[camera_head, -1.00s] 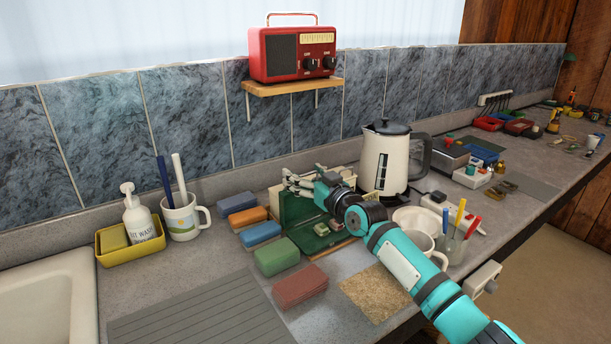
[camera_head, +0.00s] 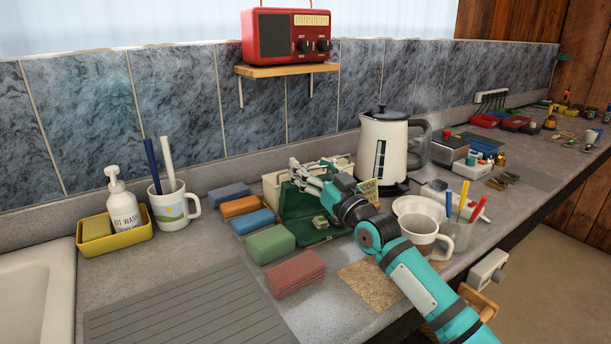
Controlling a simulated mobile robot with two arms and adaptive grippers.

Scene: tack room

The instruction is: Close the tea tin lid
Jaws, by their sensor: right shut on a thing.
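The tea tin (camera_head: 322,236) is a low green box, open on the counter, with small items inside. Its green lid (camera_head: 294,202) stands raised at the back of the box. My right gripper (camera_head: 298,170) comes in from the lower right, over the tin, and its fingers are shut at the lid's upper edge. The wrist and fingers hide part of the lid and the tin's right side. My left gripper is not in view.
A cream kettle (camera_head: 383,152) stands close behind right of my gripper. Sponges (camera_head: 270,245) lie to the left of the tin. A mug (camera_head: 422,233) and a pen glass (camera_head: 458,230) stand to the right. A grooved drainer (camera_head: 185,312) is clear.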

